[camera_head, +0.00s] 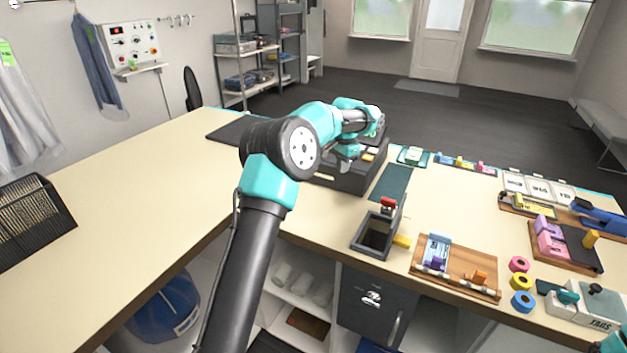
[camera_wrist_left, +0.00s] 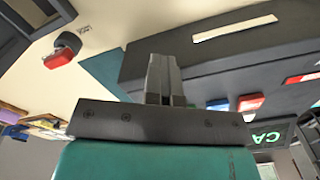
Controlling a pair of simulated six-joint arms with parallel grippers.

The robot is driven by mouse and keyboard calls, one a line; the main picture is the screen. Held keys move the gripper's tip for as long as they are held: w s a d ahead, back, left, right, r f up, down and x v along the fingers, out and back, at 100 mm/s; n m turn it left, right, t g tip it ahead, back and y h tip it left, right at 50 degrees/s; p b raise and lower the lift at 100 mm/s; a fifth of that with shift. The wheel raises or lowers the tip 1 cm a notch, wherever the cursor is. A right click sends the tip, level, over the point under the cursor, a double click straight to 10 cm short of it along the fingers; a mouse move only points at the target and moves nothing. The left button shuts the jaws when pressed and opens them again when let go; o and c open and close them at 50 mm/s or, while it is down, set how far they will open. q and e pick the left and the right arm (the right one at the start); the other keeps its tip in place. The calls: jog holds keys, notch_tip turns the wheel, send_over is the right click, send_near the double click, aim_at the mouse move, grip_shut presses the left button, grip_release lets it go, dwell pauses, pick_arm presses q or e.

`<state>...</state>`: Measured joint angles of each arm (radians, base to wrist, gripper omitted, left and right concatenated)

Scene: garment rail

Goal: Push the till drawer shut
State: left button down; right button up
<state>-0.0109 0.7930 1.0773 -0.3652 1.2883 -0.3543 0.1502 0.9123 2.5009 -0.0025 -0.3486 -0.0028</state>
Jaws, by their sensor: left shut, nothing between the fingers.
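The till (camera_head: 345,178) is a dark grey box on the counter, partly hidden behind my left arm in the head view. In the left wrist view, a dark grey face of the till (camera_wrist_left: 285,42) carries a pale strip (camera_wrist_left: 235,28), with coloured keys (camera_wrist_left: 250,103) and a green-lettered display beyond. I cannot tell how far the drawer stands out. My left gripper (camera_head: 346,164) is at the till, mostly hidden by its own wrist. In the wrist view its fingers (camera_wrist_left: 166,75) are together and empty, in front of the till; contact is unclear.
A dark open-topped box (camera_head: 372,238) with a red-topped part stands right of the till. A wooden board (camera_head: 455,272), coloured tape rolls (camera_head: 521,282) and other trays fill the right side. A black rack (camera_head: 32,215) is at far left.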

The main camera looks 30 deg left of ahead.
pick_arm(q)
notch_tip(320, 180, up, 7)
jog(key=s, duration=0.1)
jog(key=shift+s+r, duration=0.15)
jog(key=shift+s, duration=0.05)
dwell(0.8)
jog(key=shift+d, duration=0.1)
dwell(0.3)
